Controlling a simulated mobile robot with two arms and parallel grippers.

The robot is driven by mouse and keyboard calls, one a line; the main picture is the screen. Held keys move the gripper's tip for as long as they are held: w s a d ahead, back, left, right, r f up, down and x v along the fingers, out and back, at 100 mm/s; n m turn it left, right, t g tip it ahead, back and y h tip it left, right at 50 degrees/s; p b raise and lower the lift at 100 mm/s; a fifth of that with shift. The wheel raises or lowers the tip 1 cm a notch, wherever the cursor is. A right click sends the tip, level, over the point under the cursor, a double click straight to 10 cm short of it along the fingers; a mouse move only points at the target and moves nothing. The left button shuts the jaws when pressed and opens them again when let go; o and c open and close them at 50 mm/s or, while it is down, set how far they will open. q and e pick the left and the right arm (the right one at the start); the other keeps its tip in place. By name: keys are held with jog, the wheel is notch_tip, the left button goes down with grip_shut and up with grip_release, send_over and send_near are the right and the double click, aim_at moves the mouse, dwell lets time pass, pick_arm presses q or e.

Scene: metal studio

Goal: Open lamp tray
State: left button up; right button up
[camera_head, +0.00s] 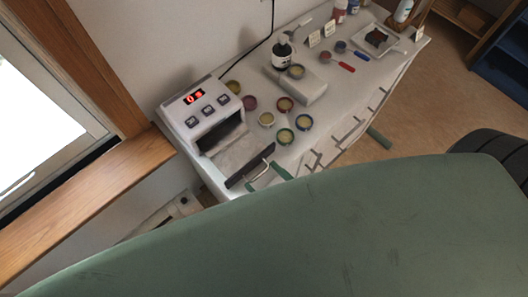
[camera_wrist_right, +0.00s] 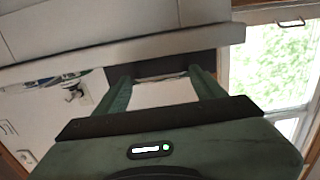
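The white lamp (camera_head: 207,112) stands at the left end of the table, with a red lit display and several buttons. Its front opening is dark. The lamp tray's dark front panel (camera_head: 247,168) stands out from the lamp body, with a pale grey surface between them. A light curved handle (camera_head: 266,167) is on the panel. My right gripper (camera_head: 272,177) is at the handle; most of it is hidden behind green parts of mine. In the right wrist view its green fingers (camera_wrist_right: 162,80) are spread apart, with a pale surface between them. My left gripper is not seen.
A window (camera_head: 35,115) with a wooden sill is at left. Open floor (camera_head: 432,90) lies right of the table.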

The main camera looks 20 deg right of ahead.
jog(key=shift+o, duration=0.8)
jog(key=shift+w+d, duration=0.15)
jog(key=b+v, duration=0.2)
jog(key=v, duration=0.5)
jog(key=shift+s+d, duration=0.15)
jog(key=shift+s, duration=0.2)
